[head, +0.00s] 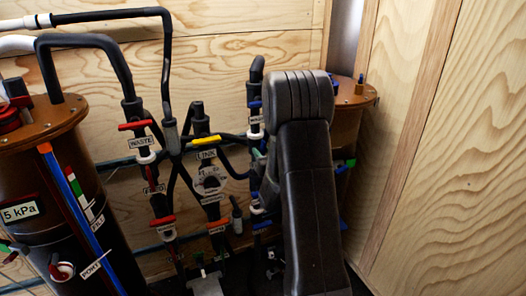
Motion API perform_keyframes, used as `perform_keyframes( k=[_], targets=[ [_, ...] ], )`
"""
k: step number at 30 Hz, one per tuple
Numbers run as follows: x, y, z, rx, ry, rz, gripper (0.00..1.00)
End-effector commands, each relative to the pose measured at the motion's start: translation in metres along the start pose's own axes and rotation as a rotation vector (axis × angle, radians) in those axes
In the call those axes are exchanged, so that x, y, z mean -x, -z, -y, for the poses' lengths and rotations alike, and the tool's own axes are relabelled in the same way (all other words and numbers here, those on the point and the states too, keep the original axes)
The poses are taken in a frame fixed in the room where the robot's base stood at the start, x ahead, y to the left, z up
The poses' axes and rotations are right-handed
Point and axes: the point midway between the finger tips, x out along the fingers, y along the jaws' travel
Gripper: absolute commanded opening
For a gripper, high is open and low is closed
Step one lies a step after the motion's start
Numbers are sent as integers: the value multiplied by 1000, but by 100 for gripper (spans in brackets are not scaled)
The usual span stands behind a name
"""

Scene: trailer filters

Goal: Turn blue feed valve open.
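Blue-handled valves stand on the black pipework left of my raised arm. One blue handle (255,104) is high up, above a small white label. The labels there are too small to read surely, so I cannot tell which is the feed valve. My dark arm covers much of the pipework in front of the right tank. A grey-green part beside the arm may belong to my gripper, but its fingers are hidden, and contact with a valve cannot be seen.
A brown tank (40,160) with a 5 kPa label stands at left. A second brown tank (346,120) is partly behind my arm. Red valve handles (134,126), a yellow one (206,140) and an orange one (218,222) crowd the middle pipes. A plywood wall (455,160) closes the right side.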

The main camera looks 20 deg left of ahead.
Motion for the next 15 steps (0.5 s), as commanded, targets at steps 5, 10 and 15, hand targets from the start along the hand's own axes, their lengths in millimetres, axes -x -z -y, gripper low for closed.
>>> perform_keyframes(
  k=[5, 10, 15],
  targets=[
    [-4, 0, 0, 0, 0, 0, 33],
    [-3, 0, 0, 0, 0, 0, 29],
    [-3, 0, 0, 0, 0, 0, 0]
  ],
)
